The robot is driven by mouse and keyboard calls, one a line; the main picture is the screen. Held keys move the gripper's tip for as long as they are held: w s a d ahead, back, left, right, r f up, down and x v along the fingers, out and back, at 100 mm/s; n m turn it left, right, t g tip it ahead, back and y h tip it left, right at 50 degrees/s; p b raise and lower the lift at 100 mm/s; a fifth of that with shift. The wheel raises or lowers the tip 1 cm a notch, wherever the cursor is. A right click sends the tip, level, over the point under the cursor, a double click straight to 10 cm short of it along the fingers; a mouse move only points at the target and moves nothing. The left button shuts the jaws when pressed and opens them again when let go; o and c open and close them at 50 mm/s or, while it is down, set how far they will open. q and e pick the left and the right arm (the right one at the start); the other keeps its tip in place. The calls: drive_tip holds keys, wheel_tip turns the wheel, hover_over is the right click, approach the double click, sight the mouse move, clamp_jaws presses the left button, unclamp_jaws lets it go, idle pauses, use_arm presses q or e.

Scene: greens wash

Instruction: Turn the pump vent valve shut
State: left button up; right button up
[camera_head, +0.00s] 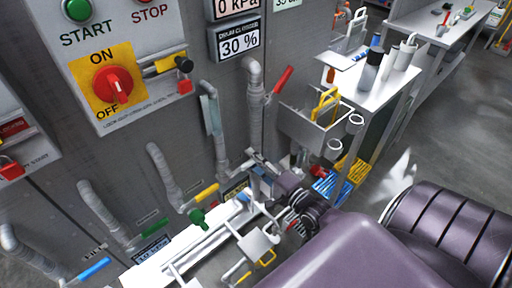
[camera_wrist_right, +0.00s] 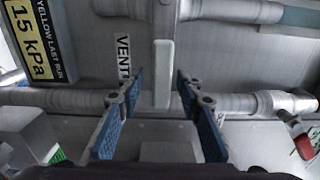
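A VENT label (camera_wrist_right: 124,56) shows in the right wrist view, on the grey panel. Beside it a pale straight valve handle (camera_wrist_right: 162,74) hangs across a grey pipe. My right gripper (camera_wrist_right: 160,82) is open, with one blue-padded finger on each side of the handle and a visible gap on both sides. In the head view my right gripper (camera_head: 263,174) is beside the panel's lower pipes, and the vent handle cannot be made out clearly there. My left gripper is not in view.
Other pipe valves have yellow (camera_head: 207,193), green (camera_head: 154,227), blue (camera_head: 94,269) and red (camera_head: 283,79) handles. A red ON/OFF switch (camera_head: 114,86) is on the panel. A grey caddy (camera_head: 297,122) and a bench with bottles (camera_head: 394,82) stand to the right.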

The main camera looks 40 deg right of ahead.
drive_tip(key=s+d, duration=0.1)
drive_tip(key=s, duration=1.1)
drive_tip(key=s+a+f+n+g+h, duration=0.1)
drive_tip(key=s+f+n+g, duration=0.35)
drive_tip(key=f, duration=1.05)
drive_tip(key=s+a+f+n+g, duration=0.1)
drive_tip(key=s+f+n+g, duration=0.4)
drive_tip(key=f, duration=1)
drive_tip(key=s+a+f+n+g, duration=0.3)
drive_tip(key=s+a+f+n, duration=0.2)
drive_tip(key=s+f, duration=0.3)
drive_tip(key=s+a+f+n+g, duration=0.4)
drive_tip(key=s+f, duration=0.4)
drive_tip(key=s, duration=0.6)
drive_tip(key=shift+s+a+f+n, duration=0.2)
drive_tip(key=shift+a+n, duration=0.35)
drive_tip(key=shift+a, duration=0.7)
drive_tip(key=shift+g, duration=0.25)
